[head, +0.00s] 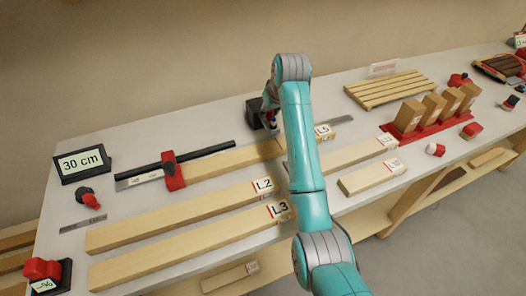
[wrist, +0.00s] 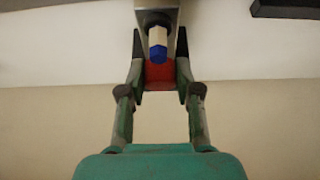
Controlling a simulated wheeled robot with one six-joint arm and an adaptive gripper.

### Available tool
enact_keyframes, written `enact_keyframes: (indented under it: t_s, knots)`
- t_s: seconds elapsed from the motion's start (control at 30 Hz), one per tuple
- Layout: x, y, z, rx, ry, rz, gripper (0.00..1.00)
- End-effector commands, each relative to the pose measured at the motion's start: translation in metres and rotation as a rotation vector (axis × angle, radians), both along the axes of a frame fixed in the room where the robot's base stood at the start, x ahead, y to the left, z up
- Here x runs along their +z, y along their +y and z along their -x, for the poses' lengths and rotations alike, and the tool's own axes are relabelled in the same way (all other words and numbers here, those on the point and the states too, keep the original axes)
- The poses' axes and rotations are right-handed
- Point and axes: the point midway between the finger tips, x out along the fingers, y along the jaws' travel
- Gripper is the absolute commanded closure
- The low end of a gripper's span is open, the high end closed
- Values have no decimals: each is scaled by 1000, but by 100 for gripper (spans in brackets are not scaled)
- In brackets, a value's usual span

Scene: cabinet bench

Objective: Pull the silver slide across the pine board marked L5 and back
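The pine board marked L5 (head: 235,158) lies on the bench, partly hidden behind my arm, its label right of the arm. My gripper (wrist: 160,55) is over the far side of this board, largely hidden by my arm in the head view. In the wrist view its fingers stand on both sides of a grey piece, which I take for the silver slide (wrist: 157,9), and appear shut on it. A red block and a white, blue-ended piece show between the fingers. Contact between slide and board is hidden.
A black rail with a red clamp (head: 173,172) lies at the board's left end. Boards L2 (head: 185,210) and L3 (head: 185,245) lie in front. A 30 cm sign (head: 82,164) stands left. A red rack of blocks (head: 405,133) and a slatted pallet (head: 390,90) are right.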

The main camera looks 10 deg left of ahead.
Motion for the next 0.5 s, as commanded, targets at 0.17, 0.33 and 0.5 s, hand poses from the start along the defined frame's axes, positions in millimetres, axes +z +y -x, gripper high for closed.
enact_keyframes:
  t_s: [0.17,0.33,0.5]
  knots:
    - [1,0,0,0,-2,0,38]
    - [1,0,0,0,-2,-1,38]
    - [6,0,0,0,-3,-1,38]
